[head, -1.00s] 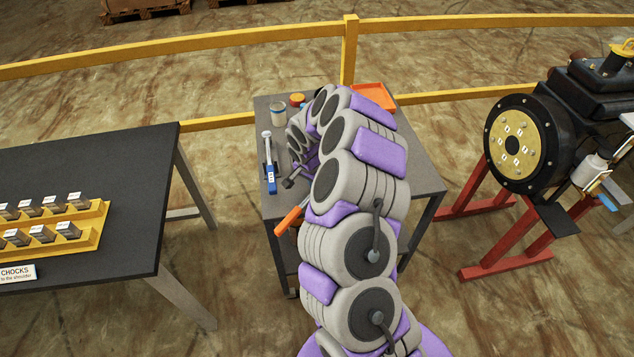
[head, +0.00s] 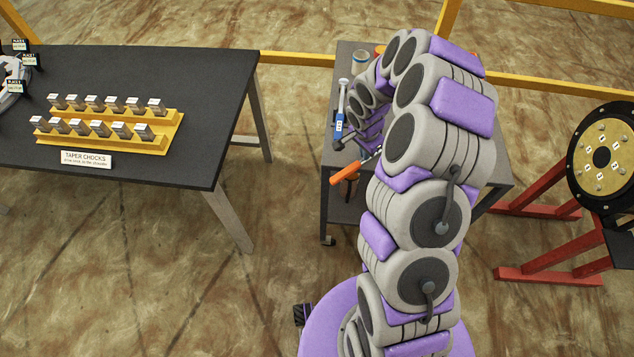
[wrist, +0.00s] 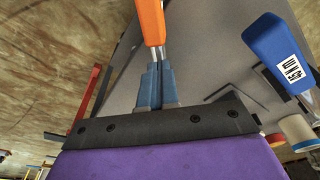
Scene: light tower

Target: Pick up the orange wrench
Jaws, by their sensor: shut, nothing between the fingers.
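The orange wrench shows in the head view as an orange handle (head: 345,174) with a short metal shaft. It lies at the near edge of the grey cart top, and my arm hides its far end. In the wrist view the orange handle (wrist: 150,20) and shaft line up with my gripper's fingertips (wrist: 156,66). The blue fingers are shut with nothing between them. Whether they touch the shaft I cannot tell. In the head view my arm arches over the cart and my fingers are not clearly visible.
A blue-handled tool (head: 338,124) lies on the cart (head: 490,180), left of my arm; its blue handle (wrist: 275,50) is right of my fingers in the wrist view. A dark table (head: 205,140) with a yellow chock rack (head: 110,141) stands left. A flanged machine (head: 602,157) stands right.

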